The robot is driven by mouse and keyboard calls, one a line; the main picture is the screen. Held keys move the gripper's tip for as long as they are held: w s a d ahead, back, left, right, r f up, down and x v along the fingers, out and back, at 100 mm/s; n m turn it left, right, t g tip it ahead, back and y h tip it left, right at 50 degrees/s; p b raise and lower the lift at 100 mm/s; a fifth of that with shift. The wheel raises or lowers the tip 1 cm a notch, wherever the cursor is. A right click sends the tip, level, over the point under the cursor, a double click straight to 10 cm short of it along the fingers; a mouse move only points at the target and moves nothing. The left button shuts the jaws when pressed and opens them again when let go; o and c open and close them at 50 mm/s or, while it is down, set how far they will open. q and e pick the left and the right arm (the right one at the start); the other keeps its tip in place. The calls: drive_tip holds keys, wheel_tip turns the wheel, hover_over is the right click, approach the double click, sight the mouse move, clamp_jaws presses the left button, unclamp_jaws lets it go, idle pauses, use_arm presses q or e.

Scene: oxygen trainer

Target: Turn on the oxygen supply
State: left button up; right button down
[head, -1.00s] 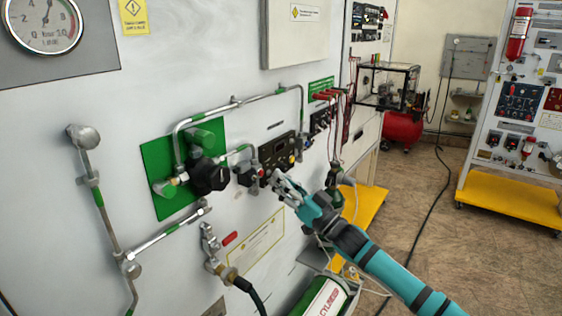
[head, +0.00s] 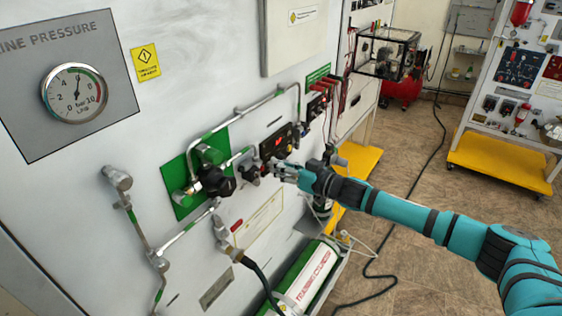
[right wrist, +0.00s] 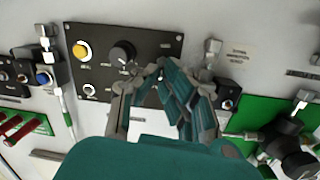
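The oxygen panel's black valve knob (head: 220,184) sits before a green plate (head: 180,203) with metal pipes. In the right wrist view the box (right wrist: 84,69) has a yellow button (right wrist: 82,50) and a black round knob (right wrist: 123,52). My right gripper (head: 277,166) is just in front of the box's lower edge. Its fingertips (right wrist: 160,70) come together close to the round knob; contact is unclear and I see nothing held. My left gripper is out of view.
A pressure gauge (head: 74,93) is at upper left, its needle near 5. A lever valve with a red handle (head: 237,225) and hose is below the green plate. A green-and-white cylinder (head: 308,277) lies low in front. Floor at right is open, with a cable.

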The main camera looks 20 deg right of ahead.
idle(0.4)
drive_tip(key=c, duration=1.5)
unclamp_jaws()
drive_tip(key=shift+a, duration=0.1)
drive_tip(key=shift+o, duration=0.2)
drive_tip(key=v, duration=1.2)
drive_tip(key=shift+r, duration=0.15)
